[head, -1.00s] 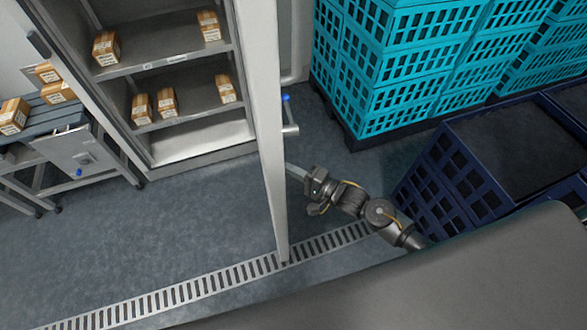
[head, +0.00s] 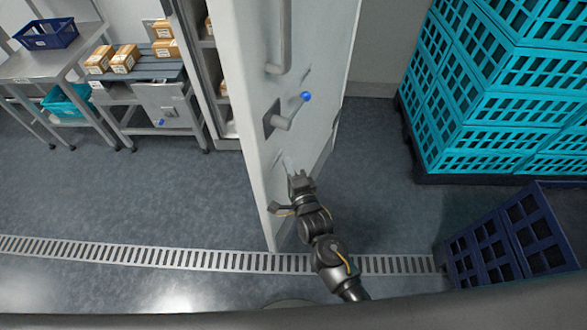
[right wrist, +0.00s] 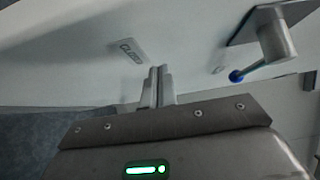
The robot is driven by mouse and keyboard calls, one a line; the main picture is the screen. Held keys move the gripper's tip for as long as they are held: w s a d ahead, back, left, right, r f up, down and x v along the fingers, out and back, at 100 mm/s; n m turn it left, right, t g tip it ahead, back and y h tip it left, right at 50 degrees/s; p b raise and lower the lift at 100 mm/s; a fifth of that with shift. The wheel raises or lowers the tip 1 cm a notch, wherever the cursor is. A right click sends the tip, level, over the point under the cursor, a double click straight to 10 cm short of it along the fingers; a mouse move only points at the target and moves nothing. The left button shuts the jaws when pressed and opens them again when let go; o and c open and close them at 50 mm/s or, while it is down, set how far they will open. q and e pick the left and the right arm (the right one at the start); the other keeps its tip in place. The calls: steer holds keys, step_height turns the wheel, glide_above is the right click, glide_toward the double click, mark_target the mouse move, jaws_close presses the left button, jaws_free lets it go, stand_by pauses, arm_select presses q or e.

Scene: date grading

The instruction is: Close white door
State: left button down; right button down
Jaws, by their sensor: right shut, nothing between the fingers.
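The white door (head: 250,110) stands partly open in the head view, its outer face turned toward my right arm. It carries a grey lever handle with a blue knob (head: 305,97) and a long vertical bar above. My right gripper (head: 290,165) is shut and empty, its fingertips at the door's face below the lever; I cannot tell if they touch. In the right wrist view the shut fingers (right wrist: 158,75) point at the door face (right wrist: 80,40), with a small label to the left and the lever (right wrist: 275,40) to the upper right. My left gripper is not in view.
Cabinet shelves (head: 207,42) show behind the door's left edge. Tables with boxes (head: 125,58) stand at left. Teal crates (head: 480,90) are stacked at right, with a dark blue crate (head: 515,235) in front. The floor left of the door is clear.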

steer(key=shift+d, duration=0.1)
steer(key=d+b+v, duration=0.1)
steer(key=d+v, duration=0.1)
steer(key=v, duration=1.1)
steer(key=shift+w, duration=0.25)
